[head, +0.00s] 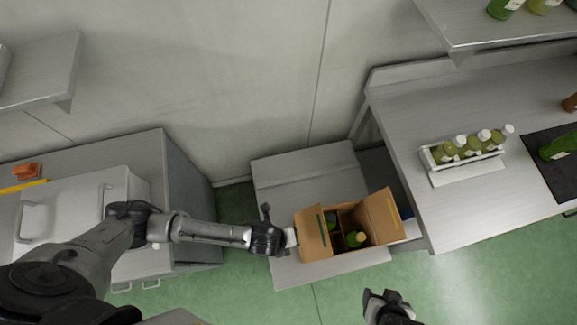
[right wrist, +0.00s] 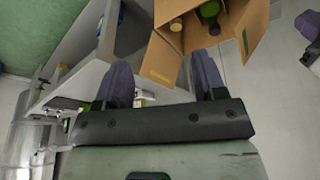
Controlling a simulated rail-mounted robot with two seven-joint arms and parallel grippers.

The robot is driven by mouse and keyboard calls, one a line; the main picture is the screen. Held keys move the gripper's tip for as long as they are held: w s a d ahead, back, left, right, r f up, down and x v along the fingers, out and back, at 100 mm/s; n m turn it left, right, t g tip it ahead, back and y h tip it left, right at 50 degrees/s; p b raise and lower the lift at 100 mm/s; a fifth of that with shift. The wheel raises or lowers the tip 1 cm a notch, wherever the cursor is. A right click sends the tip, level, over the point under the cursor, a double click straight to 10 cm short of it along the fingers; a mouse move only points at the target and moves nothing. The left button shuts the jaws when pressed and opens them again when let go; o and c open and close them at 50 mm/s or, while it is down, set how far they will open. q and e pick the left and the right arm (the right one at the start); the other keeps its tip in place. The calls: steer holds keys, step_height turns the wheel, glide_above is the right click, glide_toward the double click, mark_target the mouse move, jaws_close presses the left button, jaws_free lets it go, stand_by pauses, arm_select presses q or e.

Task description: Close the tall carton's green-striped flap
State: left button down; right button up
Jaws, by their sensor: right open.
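The tall cardboard carton (head: 347,252) stands open on a low grey platform, with green bottles (head: 355,239) inside. Its green-striped flap (head: 313,234) stands out on the left side in the head view. The opposite flap, with a yellow stripe (head: 386,212), stands out on the right. My right gripper (head: 380,296) is open and empty, apart from the carton, lower right.
The low grey platform (head: 300,172) is clear behind the carton. A steel counter (head: 420,110) on the right holds a white rack (head: 466,168) of bottles. A steel cabinet (head: 190,180) stands on the left. Green floor lies open at the front.

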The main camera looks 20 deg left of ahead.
mark_target(323, 229)
steer(key=shift+c, duration=0.3)
